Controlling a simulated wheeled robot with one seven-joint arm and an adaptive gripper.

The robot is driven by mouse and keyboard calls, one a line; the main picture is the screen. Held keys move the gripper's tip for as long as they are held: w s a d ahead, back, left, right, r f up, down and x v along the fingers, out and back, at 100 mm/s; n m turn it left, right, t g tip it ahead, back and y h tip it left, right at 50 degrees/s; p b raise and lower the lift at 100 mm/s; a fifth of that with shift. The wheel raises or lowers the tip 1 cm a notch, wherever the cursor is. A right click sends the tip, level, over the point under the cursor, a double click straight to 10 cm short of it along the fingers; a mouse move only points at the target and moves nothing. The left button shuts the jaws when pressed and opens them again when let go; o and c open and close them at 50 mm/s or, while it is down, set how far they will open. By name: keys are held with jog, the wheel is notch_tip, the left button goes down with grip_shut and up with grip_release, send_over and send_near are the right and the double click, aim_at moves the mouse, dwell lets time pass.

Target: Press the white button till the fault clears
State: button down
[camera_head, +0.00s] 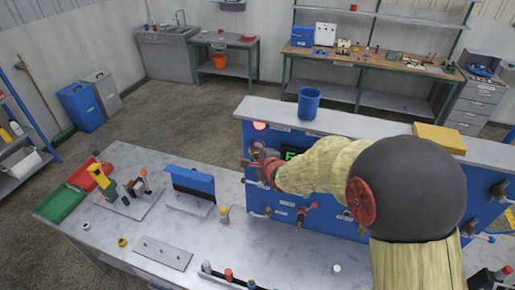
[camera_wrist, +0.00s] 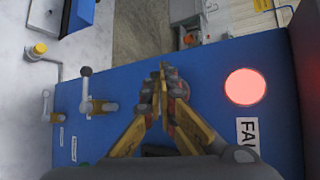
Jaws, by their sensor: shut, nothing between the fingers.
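The blue panel (camera_head: 340,222) stands on the bench, and my arm covers much of it. Its round fault lamp (camera_head: 259,125) glows red at the upper left. In the wrist view the lit lamp (camera_wrist: 245,87) is right of my fingers, above a label (camera_wrist: 247,135) of which "FAU" shows. My gripper (camera_head: 262,163) is at the panel's left part, below the lamp. In the wrist view its fingertips (camera_wrist: 165,72) are together and empty, over the panel face. I cannot make out the white button in either view. I cannot tell whether the fingertips touch anything.
A green display (camera_head: 291,153) shows partly beside my arm. Lever valves (camera_wrist: 98,105) project from the panel. A blue cup (camera_head: 309,103) and a yellow object (camera_head: 439,138) rest on the panel's top ledge. A blue-topped fixture (camera_head: 192,183) stands on the bench to the left.

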jog(key=shift+w+d, duration=0.2)
jog(key=shift+w, duration=0.3)
dwell(1.2)
jog(key=shift+s, duration=0.1)
jog(key=shift+s+a, duration=0.35)
jog(key=shift+s, duration=0.45)
jog(key=s, duration=0.1)
jog(key=s+a+b, duration=0.1)
jog(key=s, duration=0.1)
jog(key=s+b, duration=0.1)
jog(key=shift+s+a, duration=0.35)
dwell(0.3)
